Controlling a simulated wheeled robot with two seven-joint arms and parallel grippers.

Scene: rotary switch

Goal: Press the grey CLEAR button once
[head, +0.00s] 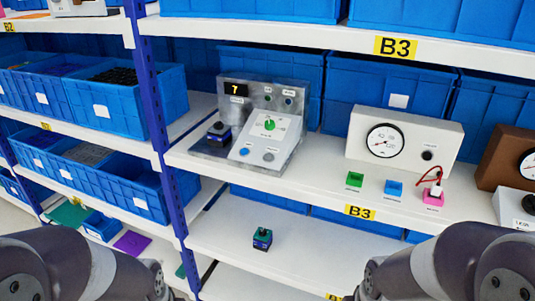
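A grey metal control panel (223,152) stands on the middle shelf, left of centre in the head view. It has a dark display (236,89) reading 7, a green rotary knob (270,124) and small indicators near the top. Low on its sloped face are a blue button (245,152) and, to its right, a grey button (268,157). Their labels are too small to read. My arms show only as dark links in the lower left and lower right corners, well short of the panel. Neither gripper can be seen.
A dark blue-and-black block (219,134) sits at the panel's left. A white gauge box (427,136) stands to the right, behind small green, blue and pink blocks. A blue upright post (150,100) is left of the panel. The shelf front between panel and blocks is clear.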

